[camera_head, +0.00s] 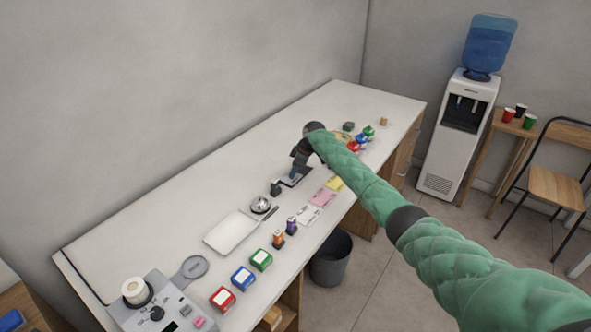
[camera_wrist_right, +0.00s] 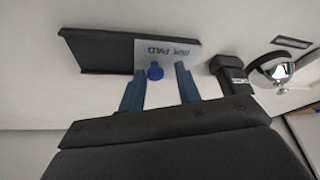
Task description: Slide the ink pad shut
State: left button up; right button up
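The ink pad (camera_head: 290,182) lies on the white counter, partly hidden by my right gripper in the head view. In the wrist view it is a long dark tray (camera_wrist_right: 97,50) with a pale lid (camera_wrist_right: 178,48) marked "INK PAD" over its right part. The dark left part is uncovered. A blue knob (camera_wrist_right: 155,71) stands at the lid's near edge. My right gripper (camera_wrist_right: 159,70) is open, its two blue fingers on either side of the knob, with gaps visible. It also shows in the head view (camera_head: 297,172). My left gripper is not in view.
A dark stamp (camera_head: 277,188) stands close beside the ink pad; a shiny bell (camera_head: 260,204) is beyond it. A white tray (camera_head: 231,232), coloured notes (camera_head: 322,198) and several coloured boxes are around. The counter behind the pad, towards the wall, is clear.

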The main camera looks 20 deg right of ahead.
aim_at(300, 178)
jog(key=shift+o, duration=0.4)
jog(key=shift+a+r, duration=0.15)
jog(key=shift+r, duration=0.05)
jog(key=shift+d, duration=0.25)
jog(key=shift+d+r, duration=0.15)
jog(key=b+v, duration=0.2)
jog(key=v, duration=0.3)
jog(key=shift+r+b, duration=0.25)
jog(key=shift+b, duration=0.1)
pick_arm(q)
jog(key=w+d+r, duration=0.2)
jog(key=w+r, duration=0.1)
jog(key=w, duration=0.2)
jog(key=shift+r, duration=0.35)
pick_arm(e)
jog(key=shift+v, duration=0.9)
jog(key=shift+s, duration=0.1)
